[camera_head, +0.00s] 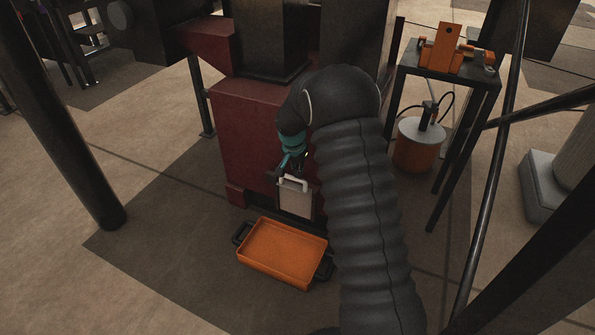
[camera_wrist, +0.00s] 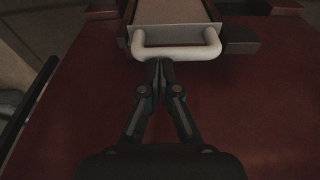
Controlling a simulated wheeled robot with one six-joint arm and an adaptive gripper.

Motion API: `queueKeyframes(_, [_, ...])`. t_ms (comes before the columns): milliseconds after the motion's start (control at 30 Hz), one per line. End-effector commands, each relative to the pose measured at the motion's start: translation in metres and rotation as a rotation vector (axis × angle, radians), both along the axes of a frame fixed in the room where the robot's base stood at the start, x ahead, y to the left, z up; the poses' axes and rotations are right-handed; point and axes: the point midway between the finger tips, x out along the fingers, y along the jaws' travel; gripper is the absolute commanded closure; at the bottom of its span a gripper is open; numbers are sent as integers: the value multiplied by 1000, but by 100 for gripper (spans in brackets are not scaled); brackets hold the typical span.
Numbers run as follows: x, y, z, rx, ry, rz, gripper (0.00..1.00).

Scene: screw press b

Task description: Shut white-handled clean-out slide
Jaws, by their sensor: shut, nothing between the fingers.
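The clean-out slide (camera_head: 296,201) is a pale upright plate low on the front of the dark red machine body (camera_head: 247,140). Its white handle (camera_head: 293,182) is a U-shaped bar at the plate's upper end. In the wrist view the white handle (camera_wrist: 176,48) spans the top middle, with the slide plate (camera_wrist: 172,12) beyond it. My gripper (camera_head: 285,172) is at the handle in the head view. In the wrist view my gripper (camera_wrist: 159,66) has its fingertips together, at or just short of the handle's bar. Whether they touch it, I cannot tell.
An orange tray (camera_head: 281,286) with black handles lies on the floor below the slide. A dark post (camera_head: 62,120) stands at left. A black stand (camera_head: 449,77) with orange parts and an orange-and-grey canister (camera_head: 417,150) are at right.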

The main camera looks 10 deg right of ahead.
Motion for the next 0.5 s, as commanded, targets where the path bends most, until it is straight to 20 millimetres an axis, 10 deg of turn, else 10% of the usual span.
queueKeyframes(500, [-5, 4, 95, -1, -5, -1, 100])
